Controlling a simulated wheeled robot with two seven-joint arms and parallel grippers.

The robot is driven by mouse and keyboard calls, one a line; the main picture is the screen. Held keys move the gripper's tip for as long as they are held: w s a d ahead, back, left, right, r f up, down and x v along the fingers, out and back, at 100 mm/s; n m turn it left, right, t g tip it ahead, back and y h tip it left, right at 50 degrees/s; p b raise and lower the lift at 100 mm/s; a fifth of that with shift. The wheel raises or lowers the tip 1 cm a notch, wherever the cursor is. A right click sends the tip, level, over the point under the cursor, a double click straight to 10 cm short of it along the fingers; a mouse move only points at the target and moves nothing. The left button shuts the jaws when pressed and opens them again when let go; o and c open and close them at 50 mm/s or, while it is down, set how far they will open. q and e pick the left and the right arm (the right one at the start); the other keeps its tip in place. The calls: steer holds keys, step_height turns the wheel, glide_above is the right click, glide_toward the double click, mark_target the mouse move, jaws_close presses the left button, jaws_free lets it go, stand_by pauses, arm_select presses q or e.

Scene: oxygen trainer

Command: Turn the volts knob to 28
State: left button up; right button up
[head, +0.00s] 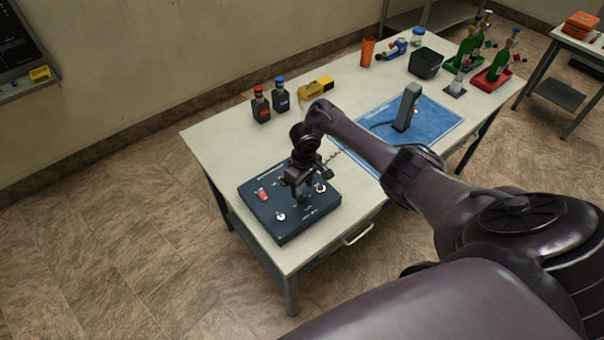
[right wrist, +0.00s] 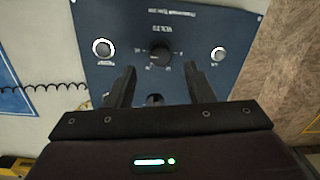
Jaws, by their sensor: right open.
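The dark blue trainer box (head: 283,229) sits on the near left end of the table. In the right wrist view its panel (right wrist: 200,20) shows upside down, with the black volts knob (right wrist: 160,55) beside the VOLTS lettering. The knob's pointer and the scale numbers are too small to read. My right gripper (head: 298,190) is above the panel and hides part of it. In the right wrist view my right gripper (right wrist: 161,72) is open, with one finger toward each side of the knob and nothing between them. I cannot tell its height above the knob. My left gripper is out of view.
A coiled cord (right wrist: 40,87) runs beside the box.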

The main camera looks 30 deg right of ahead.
mark_target(302, 196)
steer(key=shift+r, duration=1.65)
